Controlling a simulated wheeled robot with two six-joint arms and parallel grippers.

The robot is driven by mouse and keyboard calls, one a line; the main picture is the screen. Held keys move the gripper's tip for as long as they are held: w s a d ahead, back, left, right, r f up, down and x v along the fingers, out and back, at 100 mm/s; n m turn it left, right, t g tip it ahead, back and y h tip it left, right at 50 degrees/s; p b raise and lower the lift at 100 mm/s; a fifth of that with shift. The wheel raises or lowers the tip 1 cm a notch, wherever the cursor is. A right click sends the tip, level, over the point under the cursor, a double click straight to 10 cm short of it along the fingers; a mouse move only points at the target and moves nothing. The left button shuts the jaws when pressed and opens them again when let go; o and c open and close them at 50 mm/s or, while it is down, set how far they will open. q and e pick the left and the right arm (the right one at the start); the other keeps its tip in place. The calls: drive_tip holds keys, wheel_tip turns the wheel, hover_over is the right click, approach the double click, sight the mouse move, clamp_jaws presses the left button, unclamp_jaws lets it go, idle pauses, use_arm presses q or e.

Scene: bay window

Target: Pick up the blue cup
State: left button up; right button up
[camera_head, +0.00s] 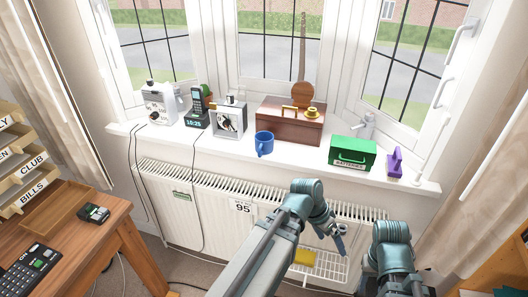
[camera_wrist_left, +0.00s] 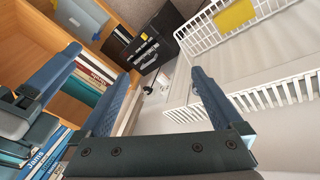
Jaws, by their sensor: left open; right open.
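The blue cup (camera_head: 264,143) stands upright on the white window sill, in front of the brown case, with its handle toward me. My left gripper (camera_head: 343,250) hangs in front of the radiator, below and to the right of the cup, apart from it. In the left wrist view the left gripper (camera_wrist_left: 160,76) is open and empty, facing down along the radiator; the cup is not in that view. My right gripper (camera_head: 368,287) is low at the right in the head view, mostly hidden by its own arm; it is open and away from the cup.
The radiator (camera_head: 175,210) is below. A wooden desk (camera_head: 75,240) stands at left.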

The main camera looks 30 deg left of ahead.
use_arm(q)
drive_tip(key=w+a+r+t+h+b, duration=0.1)
drive_tip(key=w+a+t+h+b, duration=0.1)
drive_tip(key=w+a+t+h, duration=0.3)
drive_tip(key=n+t+y+b, duration=0.3)
drive_tip(key=t+y+b, duration=0.35)
drive_tip(key=t, duration=0.45)
approach(259, 143)
drive_tip(key=shift+y, duration=0.35)
drive_tip(key=w, duration=0.7)
drive_tip(key=shift+w+d+r+p, duration=0.1)
drive_tip(key=shift+w+d+p, duration=0.1)
drive_tip(key=shift+d+p, duration=0.2)
drive_tip(key=shift+w+d+f, duration=0.1)
drive_tip(key=shift+w+d, duration=0.05)
drive_tip(key=shift+w, duration=0.7)
drive_tip(key=shift+w+d+f, duration=0.1)
drive_tip(key=shift+w+d, duration=0.05)
drive_tip(key=shift+w, duration=0.7)
drive_tip(key=shift+w+d+f, duration=0.1)
drive_tip(key=shift+w+d, duration=0.05)
drive_tip(key=shift+w, duration=0.75)
drive_tip(key=c, duration=1.2)
use_arm(e)
wheel_tip(259, 143, down, 9)
drive_tip(key=shift+f, duration=0.15)
use_arm(q)
drive_tip(key=shift+r, duration=0.2)
